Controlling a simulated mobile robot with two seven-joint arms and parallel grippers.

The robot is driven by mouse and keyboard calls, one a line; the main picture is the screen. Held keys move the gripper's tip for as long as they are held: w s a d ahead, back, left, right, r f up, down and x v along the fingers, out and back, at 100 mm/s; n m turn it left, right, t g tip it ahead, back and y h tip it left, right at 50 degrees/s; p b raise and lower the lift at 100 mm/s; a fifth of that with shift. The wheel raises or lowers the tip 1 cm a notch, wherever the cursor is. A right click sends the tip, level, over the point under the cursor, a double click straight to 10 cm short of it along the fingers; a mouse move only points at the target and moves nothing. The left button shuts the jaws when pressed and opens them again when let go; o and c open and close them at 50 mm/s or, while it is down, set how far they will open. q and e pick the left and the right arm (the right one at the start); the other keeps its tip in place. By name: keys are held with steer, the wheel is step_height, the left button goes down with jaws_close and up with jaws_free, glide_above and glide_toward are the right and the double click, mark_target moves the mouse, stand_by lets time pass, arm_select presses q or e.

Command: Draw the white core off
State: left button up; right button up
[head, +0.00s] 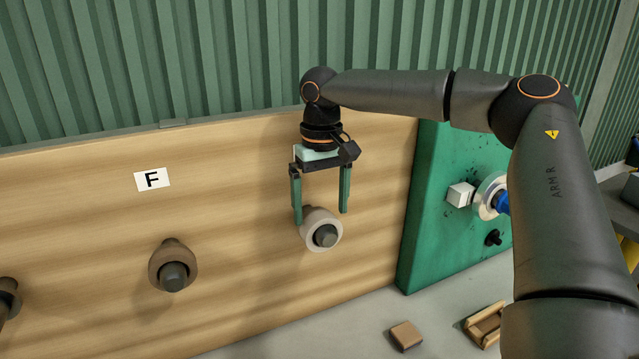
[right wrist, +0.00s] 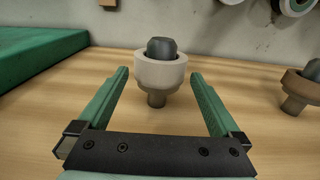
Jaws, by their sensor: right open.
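The white core (head: 314,219) is a pale thick ring around a dark-ended peg (head: 326,236) on the wooden board (head: 230,200). It also shows in the right wrist view (right wrist: 160,74), with the dark peg end (right wrist: 162,47) standing out of it. My right gripper (head: 320,216) is open, with its green fingers pointing down over the core. In the right wrist view (right wrist: 160,73) one finger lies on each side of the core, with a gap on both sides. My left gripper is out of view.
A brown core (head: 164,258) sits on another peg to the left, and one more is cut off at the left edge. A card marked F (head: 152,179) is above. A green panel (head: 440,190) adjoins on the right. A brown block (head: 406,335) and a wooden tray (head: 470,326) lie below.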

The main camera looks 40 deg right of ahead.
step_height(320, 180, down, 7)
steer(key=shift+r, duration=0.2)
steer(key=c, duration=1)
steer(key=s+a, duration=0.2)
steer(key=s, duration=0.4)
steer(key=shift+s, duration=0.3)
